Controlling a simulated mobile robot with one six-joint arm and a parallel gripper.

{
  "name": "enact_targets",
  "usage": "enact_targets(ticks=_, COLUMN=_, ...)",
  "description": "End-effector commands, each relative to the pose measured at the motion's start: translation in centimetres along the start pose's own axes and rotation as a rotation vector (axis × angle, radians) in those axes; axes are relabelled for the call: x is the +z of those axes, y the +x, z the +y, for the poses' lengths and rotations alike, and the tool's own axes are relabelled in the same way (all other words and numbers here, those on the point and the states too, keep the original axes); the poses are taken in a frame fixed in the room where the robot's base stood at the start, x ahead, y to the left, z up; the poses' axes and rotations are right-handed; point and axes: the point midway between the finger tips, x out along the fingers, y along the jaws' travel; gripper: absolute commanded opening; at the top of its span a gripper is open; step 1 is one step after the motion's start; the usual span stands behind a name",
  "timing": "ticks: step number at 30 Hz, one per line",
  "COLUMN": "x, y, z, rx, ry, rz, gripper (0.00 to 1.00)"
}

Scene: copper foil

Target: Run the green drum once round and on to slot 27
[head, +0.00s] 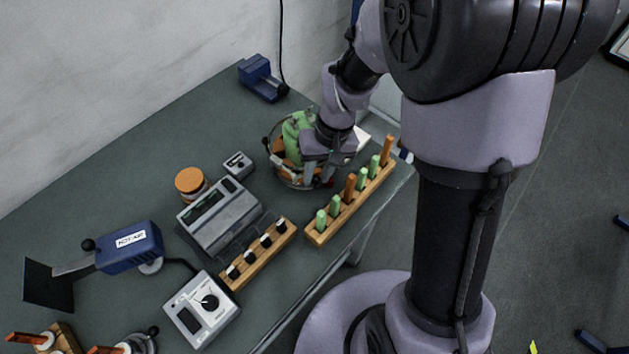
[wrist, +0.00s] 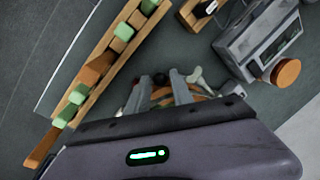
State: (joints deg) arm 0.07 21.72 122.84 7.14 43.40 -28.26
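The green drum (head: 296,126) stands on the bench in the head view, ringed by a dark hoop with orange-brown parts around its base. My arm and wrist partly cover its right side. My gripper (head: 318,181) points down at the drum's near right edge. In the wrist view my gripper (wrist: 160,82) shows two grey fingers standing apart over the drum's orange-brown and dark parts. A pale knobbed piece (wrist: 195,78) lies just right of the fingers. I cannot tell whether the fingertips touch anything. No slot numbers are readable.
A wooden rack with green and brown pegs (head: 316,235) stands close to the right of my gripper, along the bench edge. A grey instrument (head: 222,212), an orange-lidded jar (head: 190,181), a black-knobbed rack (head: 258,258) and a dial box (head: 203,309) stand left.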

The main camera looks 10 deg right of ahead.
Motion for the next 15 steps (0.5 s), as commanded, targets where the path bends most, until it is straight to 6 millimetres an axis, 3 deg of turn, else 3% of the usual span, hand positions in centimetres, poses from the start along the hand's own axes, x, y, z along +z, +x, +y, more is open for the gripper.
enact_targets(ticks=1, x=0.0, y=1.1, z=0.0, rx=0.000, ry=-0.001, rz=-0.001, gripper=0.28)
enact_targets(ticks=4, x=0.0, y=2.1, z=0.0, rx=0.000, ry=-0.001, rz=-0.001, gripper=0.28)
enact_targets(ticks=13, x=0.0, y=2.4, z=0.0, rx=0.000, ry=0.000, rz=0.001, gripper=0.28)
enact_targets(ticks=15, x=0.0, y=2.4, z=0.0, rx=0.000, ry=0.000, rz=0.001, gripper=0.18)
